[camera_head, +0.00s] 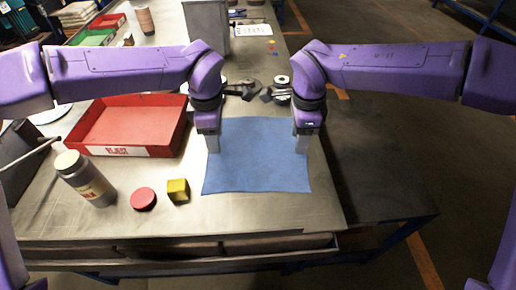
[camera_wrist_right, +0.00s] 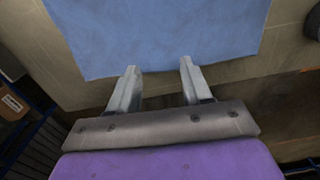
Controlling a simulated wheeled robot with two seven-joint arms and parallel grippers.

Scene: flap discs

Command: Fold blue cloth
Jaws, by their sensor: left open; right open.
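The blue cloth (camera_head: 256,174) lies flat and spread out on the grey table, right of its middle. It also fills the upper part of the right wrist view (camera_wrist_right: 160,35), with one straight edge just past the fingertips. My left gripper (camera_head: 214,150) points down over the cloth's left side. My right gripper (camera_head: 301,150) points down over the cloth's right side. In the right wrist view my right gripper (camera_wrist_right: 158,68) has its two fingers apart with nothing between them. The left gripper's fingers are small in the head view; nothing shows held in them. Part of the cloth's far edge lies behind the grippers.
A red tray (camera_head: 130,122) stands on the left. In front of it are a bottle (camera_head: 86,180), a red disc (camera_head: 143,198) and a yellow block (camera_head: 178,190). Dark metal parts (camera_head: 243,88) lie behind the cloth. The table's right edge is close to the cloth.

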